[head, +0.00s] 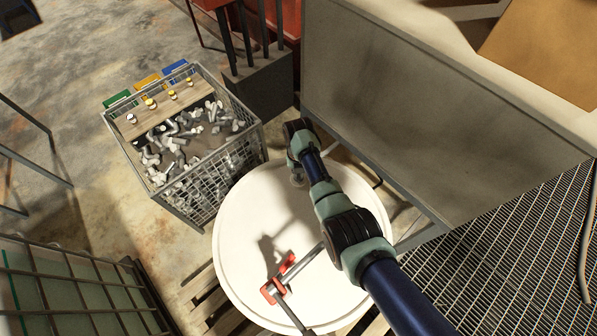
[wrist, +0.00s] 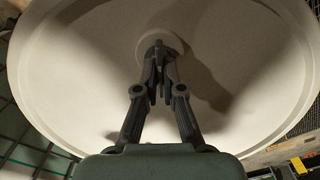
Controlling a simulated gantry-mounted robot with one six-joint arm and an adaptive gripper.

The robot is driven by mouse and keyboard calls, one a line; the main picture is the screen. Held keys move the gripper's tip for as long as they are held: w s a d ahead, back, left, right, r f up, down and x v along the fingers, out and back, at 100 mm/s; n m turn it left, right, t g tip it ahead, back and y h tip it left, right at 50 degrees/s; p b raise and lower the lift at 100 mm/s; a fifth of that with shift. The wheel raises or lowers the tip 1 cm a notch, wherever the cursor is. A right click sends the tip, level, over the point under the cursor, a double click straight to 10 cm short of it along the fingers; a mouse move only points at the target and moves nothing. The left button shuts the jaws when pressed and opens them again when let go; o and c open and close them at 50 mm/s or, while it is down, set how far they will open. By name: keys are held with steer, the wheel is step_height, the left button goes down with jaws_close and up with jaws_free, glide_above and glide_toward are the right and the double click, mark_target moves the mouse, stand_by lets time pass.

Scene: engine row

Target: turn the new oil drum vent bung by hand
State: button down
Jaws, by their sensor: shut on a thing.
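The drum's white round lid (head: 245,215) fills the lower middle of the head view. In the wrist view the lid (wrist: 70,60) spreads behind my gripper (wrist: 160,60). The two dark fingers come together on a small vent bung (wrist: 158,44) standing on a pale round boss (wrist: 178,43). The fingertips hide most of the bung, so I cannot tell how far it is turned. In the head view my gripper (head: 298,175) is low over the far part of the lid, partly hidden by my wrist.
A red-and-grey bar tool (head: 276,286) lies on the near part of the lid. A wire-mesh crate (head: 205,180) of metal parts stands at the left. A large grey panel (head: 400,110) stands close on the right, with metal grating (head: 500,240) beyond my arm.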

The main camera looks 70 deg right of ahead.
steer(key=shift+s+a+f+n, duration=0.1)
steer(key=shift+f+n, duration=0.4)
steer(key=shift+n, duration=0.1)
steer(key=c, duration=1.3)
jaws_free()
steer(key=shift+r, duration=0.3)
steer(key=shift+r, duration=0.15)
step_height(320, 180, up, 12)
